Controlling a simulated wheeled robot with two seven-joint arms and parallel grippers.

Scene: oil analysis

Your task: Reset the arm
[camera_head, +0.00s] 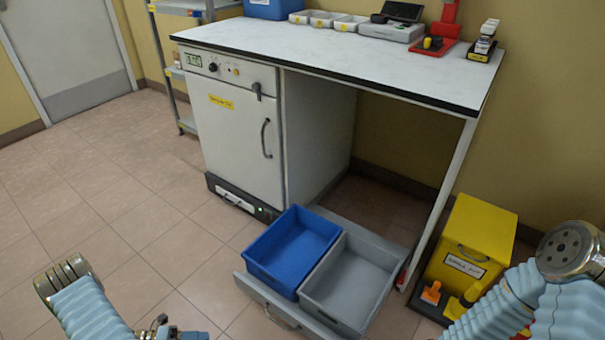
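My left arm (80,300) comes in at the bottom left corner, with its pale blue ribbed sleeve and a dark metal joint. A small metal and blue part (168,332) shows at the bottom edge beside it; I cannot tell what it belongs to. My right arm (555,290) comes in at the bottom right, bent, with a round metal joint (566,247). No fingertips of either gripper show. Both arms are well apart from the bench.
A white-topped bench (330,50) holds small trays and instruments. Under it stands a white oven (235,130), door shut. A low pulled-out drawer (255,290) holds a blue bin (292,245) and a grey bin (350,280). A yellow box (475,240) stands right. Floor at left is clear.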

